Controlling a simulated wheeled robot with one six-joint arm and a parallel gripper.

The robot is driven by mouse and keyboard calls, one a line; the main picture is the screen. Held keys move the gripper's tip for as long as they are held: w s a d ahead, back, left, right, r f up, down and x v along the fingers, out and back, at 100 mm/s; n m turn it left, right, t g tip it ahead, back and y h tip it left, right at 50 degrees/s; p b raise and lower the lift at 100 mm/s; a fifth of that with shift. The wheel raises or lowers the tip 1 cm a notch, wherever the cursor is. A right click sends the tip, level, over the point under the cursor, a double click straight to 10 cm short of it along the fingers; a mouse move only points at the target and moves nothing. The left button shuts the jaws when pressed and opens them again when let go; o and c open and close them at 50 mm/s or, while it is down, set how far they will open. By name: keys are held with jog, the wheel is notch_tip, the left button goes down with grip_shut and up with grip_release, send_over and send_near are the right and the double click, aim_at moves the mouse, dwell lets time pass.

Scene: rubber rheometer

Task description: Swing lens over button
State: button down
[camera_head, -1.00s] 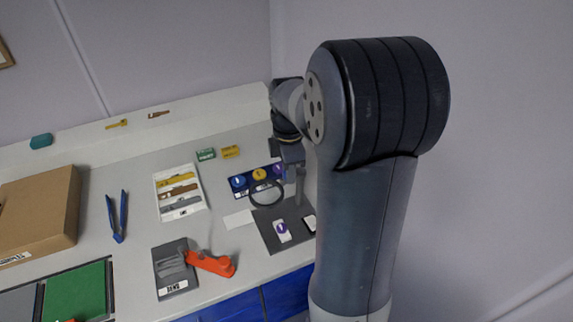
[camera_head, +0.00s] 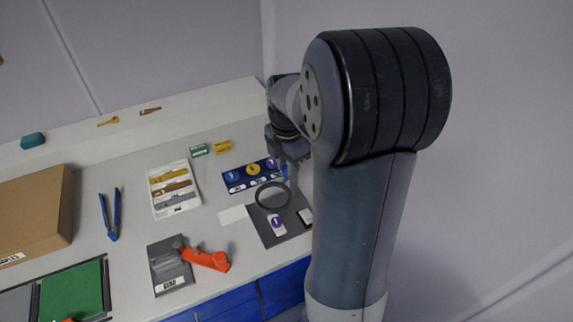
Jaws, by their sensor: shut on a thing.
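The lens (camera_head: 273,196) is a round, dark-rimmed magnifier over the back part of a dark grey mat (camera_head: 262,233). The button (camera_head: 277,222) is a small purple disc on a white holder on that mat. In the picture it lies just below the lens rim, outside the ring. My gripper (camera_head: 292,173) points down at the back right of the lens and is shut on the lens's mount side. Its fingertips are small, and my own arm hides part of that area, so the exact contact is unclear.
A blue board (camera_head: 237,184) with coloured round pieces stands just behind the lens. A small dark device (camera_head: 305,216) lies on the mat's right. A blank white card (camera_head: 232,215), an orange tool (camera_head: 208,260) and a white tray (camera_head: 190,203) lie to the left.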

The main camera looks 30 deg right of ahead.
jog(key=c, duration=1.1)
grip_release()
jog(key=shift+c, duration=0.2)
notch_tip(320, 180, up, 11)
jog(key=shift+f, duration=0.2)
notch_tip(320, 180, down, 11)
jog(key=shift+r, duration=0.1)
jog(key=shift+r, duration=0.1)
